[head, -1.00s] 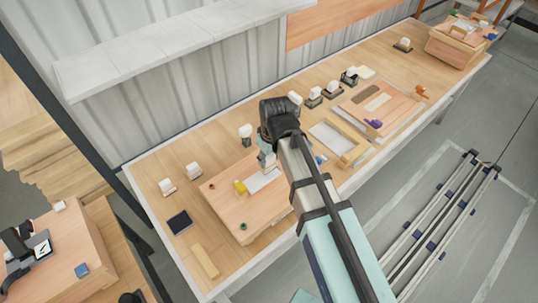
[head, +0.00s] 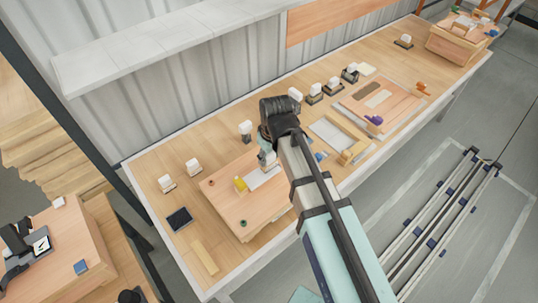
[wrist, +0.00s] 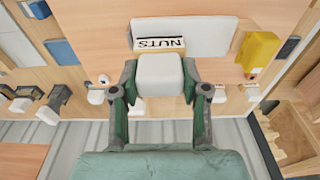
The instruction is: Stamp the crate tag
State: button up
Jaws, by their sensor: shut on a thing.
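My gripper (wrist: 160,84) is shut on a stamp, its fingers on both sides of the white handle (wrist: 158,75). The stamp's front label (wrist: 160,47) reads NUTS, upside down in the wrist view. The white crate tag (wrist: 185,30) lies flat on a wooden crate; in the head view the tag (head: 264,177) shows beside my gripper (head: 268,160). In the wrist view the stamp overlaps the tag's near edge. I cannot tell whether its underside touches the tag. The crate (head: 230,208) stands on the workbench.
A yellow object (wrist: 258,50) lies on the crate beside the tag. Several other white-handled stamps stand along the back of the bench, including one (head: 246,131) behind the crate. A dark pad (head: 179,219) and a wooden strip (head: 204,258) lie to the left. A tray (head: 333,134) stands right.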

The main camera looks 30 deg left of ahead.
jog(key=shift+f, duration=0.55)
dwell(1.4)
jog(key=shift+r+p, duration=2.35)
jog(key=shift+r, duration=1.2)
jog(key=shift+w, duration=0.1)
